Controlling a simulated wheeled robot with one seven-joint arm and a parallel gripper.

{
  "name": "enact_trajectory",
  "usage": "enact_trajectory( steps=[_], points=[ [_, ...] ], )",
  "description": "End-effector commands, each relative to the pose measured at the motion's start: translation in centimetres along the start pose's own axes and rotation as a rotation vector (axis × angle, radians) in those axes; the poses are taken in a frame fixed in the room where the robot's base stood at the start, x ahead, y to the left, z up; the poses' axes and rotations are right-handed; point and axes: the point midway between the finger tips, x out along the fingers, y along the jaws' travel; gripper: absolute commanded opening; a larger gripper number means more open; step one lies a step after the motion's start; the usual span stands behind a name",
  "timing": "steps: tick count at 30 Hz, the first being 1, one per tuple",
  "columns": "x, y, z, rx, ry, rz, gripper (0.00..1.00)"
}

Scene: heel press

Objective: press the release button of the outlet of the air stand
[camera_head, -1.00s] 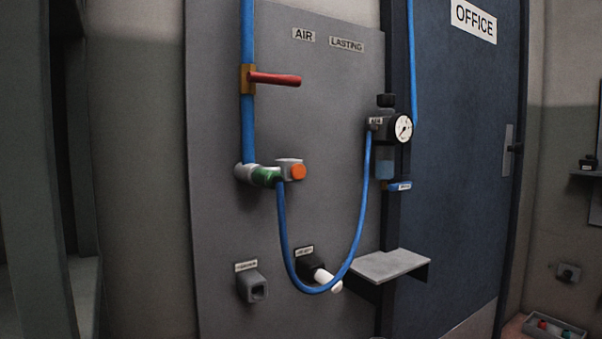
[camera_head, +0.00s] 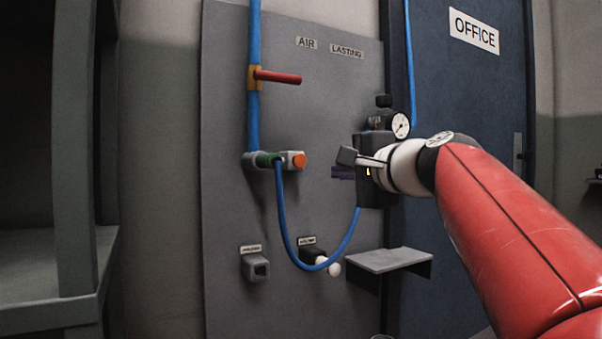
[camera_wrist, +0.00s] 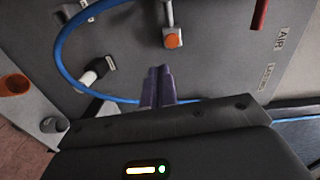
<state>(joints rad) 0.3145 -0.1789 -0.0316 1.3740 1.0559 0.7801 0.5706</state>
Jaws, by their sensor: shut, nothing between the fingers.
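The outlet (camera_head: 286,154) of the air stand sits on the grey panel (camera_head: 230,215), with an orange release button (camera_head: 299,160) on its right end. The orange button also shows in the wrist view (camera_wrist: 172,41), beyond my fingertips. My gripper (camera_head: 338,172) is to the right of the button and slightly lower in the head view, apart from it. Its purple fingers are together and empty in the wrist view (camera_wrist: 158,73).
A red-handled valve (camera_head: 278,77) is on the blue pipe above the outlet. A gauge and regulator (camera_head: 400,125) are partly hidden behind my gripper. A small grey shelf (camera_head: 390,260) juts out below. A shelf unit (camera_head: 75,180) stands at the left.

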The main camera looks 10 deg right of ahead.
Motion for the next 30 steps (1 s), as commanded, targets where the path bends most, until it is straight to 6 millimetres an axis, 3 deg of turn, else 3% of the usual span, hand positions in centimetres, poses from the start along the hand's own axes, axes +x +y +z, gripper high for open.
enact_trajectory(
  steps=[6,17,23,30],
  points=[
    [0.1,-1.8,-0.9,0.053,0.002,-0.060,0.00],
    [0.4,-1.8,-0.8,0.051,0.002,-0.058,0.00],
    [3.2,-2.0,-0.9,0.051,0.000,-0.056,0.00],
    [8.4,-2.4,-0.9,0.051,0.000,-0.056,0.00]
  ],
)
